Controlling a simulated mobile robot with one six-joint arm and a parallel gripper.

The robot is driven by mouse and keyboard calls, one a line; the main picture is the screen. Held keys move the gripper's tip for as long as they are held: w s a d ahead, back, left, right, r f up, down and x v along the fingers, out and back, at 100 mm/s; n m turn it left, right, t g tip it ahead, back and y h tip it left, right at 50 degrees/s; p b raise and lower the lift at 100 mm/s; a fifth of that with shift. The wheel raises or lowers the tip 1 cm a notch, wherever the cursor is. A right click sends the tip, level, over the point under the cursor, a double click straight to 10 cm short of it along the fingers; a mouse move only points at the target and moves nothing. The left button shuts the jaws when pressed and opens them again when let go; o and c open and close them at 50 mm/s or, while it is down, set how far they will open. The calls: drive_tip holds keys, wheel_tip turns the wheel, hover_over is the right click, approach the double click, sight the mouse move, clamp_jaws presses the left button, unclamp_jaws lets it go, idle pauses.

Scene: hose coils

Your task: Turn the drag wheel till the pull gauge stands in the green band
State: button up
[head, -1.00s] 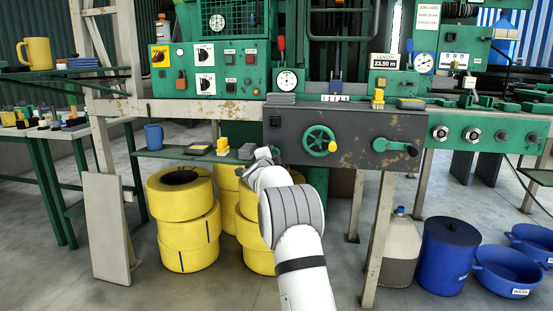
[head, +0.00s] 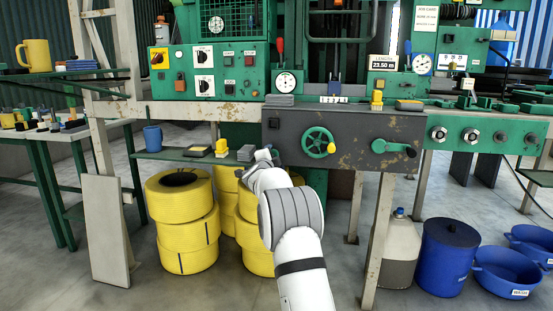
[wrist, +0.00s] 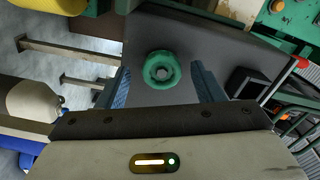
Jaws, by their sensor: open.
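In the wrist view, a small green round knob (wrist: 162,70) with a grey centre stands on a dark grey face, between my open fingers (wrist: 162,91). I cannot tell whether they touch it or whether it is the drag wheel. In the head view, a green spoked wheel (head: 318,142) with a yellow handle is on the dark grey panel (head: 345,122). A white dial (head: 286,83) stands above the panel's left end and another (head: 422,64) at the right; their needles and any green band are too small to read. My arm hides my fingers in the head view.
A green crank (head: 394,149) sticks out at the panel's right end. Yellow hose coils (head: 186,235) stand under the bench, with a grey jug (head: 400,250) and blue bucket (head: 448,255) to the right. A low shelf (head: 180,153) holds a blue mug (head: 153,137).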

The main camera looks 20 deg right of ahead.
drive_tip(key=v, duration=0.7)
drive_tip(key=shift+s+a, duration=0.2)
drive_tip(key=shift+s, duration=0.1)
